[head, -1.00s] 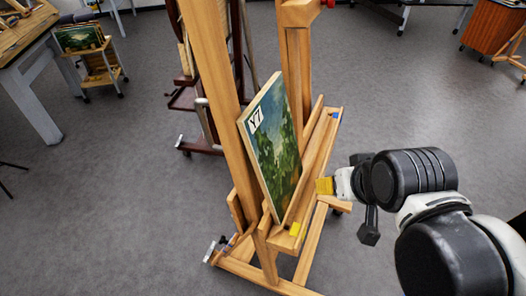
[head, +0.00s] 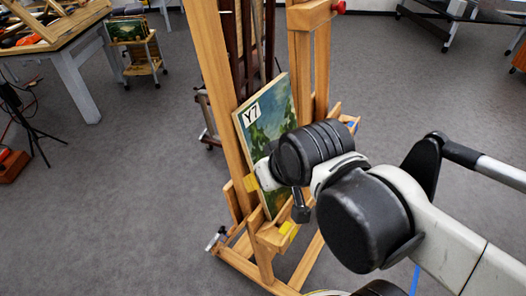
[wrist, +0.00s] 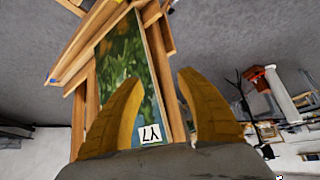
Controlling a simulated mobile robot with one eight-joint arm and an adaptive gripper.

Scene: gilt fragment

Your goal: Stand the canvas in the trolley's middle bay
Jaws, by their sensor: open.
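The canvas (head: 268,128), a green and blue landscape with a white "Y7" label, leans on the ledge of a wooden easel (head: 212,70). My gripper (head: 255,178) is in front of the canvas's lower left part and hides some of it.
A workbench (head: 75,60) with tools stands at the upper left. A black tripod (head: 28,125) and an orange-red box (head: 12,165) are at the left edge. A dark easel stands close behind the wooden one. Grey floor (head: 140,200) is clear between bench and easel.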

